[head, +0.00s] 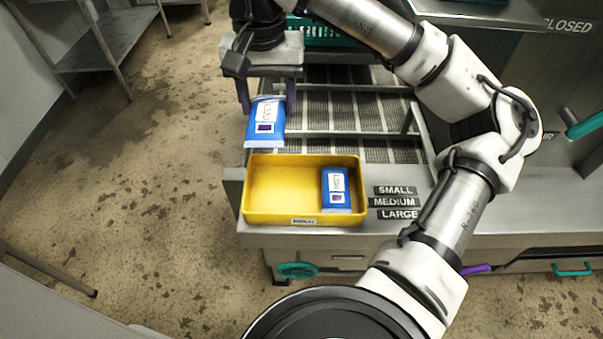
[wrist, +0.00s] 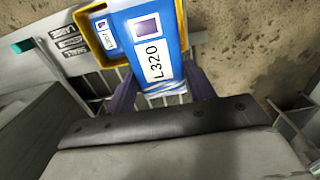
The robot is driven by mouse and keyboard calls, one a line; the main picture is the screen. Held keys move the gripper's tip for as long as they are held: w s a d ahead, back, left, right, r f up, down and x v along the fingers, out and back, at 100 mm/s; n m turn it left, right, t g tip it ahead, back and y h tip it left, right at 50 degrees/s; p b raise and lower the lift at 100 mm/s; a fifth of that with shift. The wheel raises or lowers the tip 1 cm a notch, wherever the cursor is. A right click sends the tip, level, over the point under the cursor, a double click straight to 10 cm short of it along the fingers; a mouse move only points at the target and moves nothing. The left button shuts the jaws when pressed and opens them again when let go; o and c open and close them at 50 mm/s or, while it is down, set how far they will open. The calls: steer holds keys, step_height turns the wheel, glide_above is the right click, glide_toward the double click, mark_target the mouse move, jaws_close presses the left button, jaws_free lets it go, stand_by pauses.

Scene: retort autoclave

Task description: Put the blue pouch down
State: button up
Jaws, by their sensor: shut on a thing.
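My gripper (head: 268,97) is shut on a blue pouch (head: 264,122) with a white label and a dark purple square. The pouch hangs from the fingers, apart from the yellow tray and above its far left part. In the wrist view, the same pouch (wrist: 152,45) fills the space beyond the fingers, and its label reads L320. The yellow tray (head: 280,190) sits on the front of the steel bench. A second blue pouch (head: 336,189) lies in the tray's right part. The left and middle of the tray are bare.
Labels SMALL, MEDIUM and LARGE (head: 394,202) are on the bench right of the tray. Behind the tray is a slatted mesh rack (head: 345,110), with a green crate (head: 325,34) farther back. My arm arches over the right side.

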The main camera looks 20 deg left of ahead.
steer(key=p, duration=0.3)
glide_toward(277, 184)
step_height(277, 184, down, 5)
steer(key=shift+f, duration=0.55)
steer(key=shift+f, duration=0.2)
steer(key=o, duration=0.7)
steer(key=shift+r, duration=0.1)
steer(key=shift+r, duration=0.25)
step_height(277, 184, up, 12)
steer(key=b, duration=0.3)
steer(key=shift+f, duration=0.1)
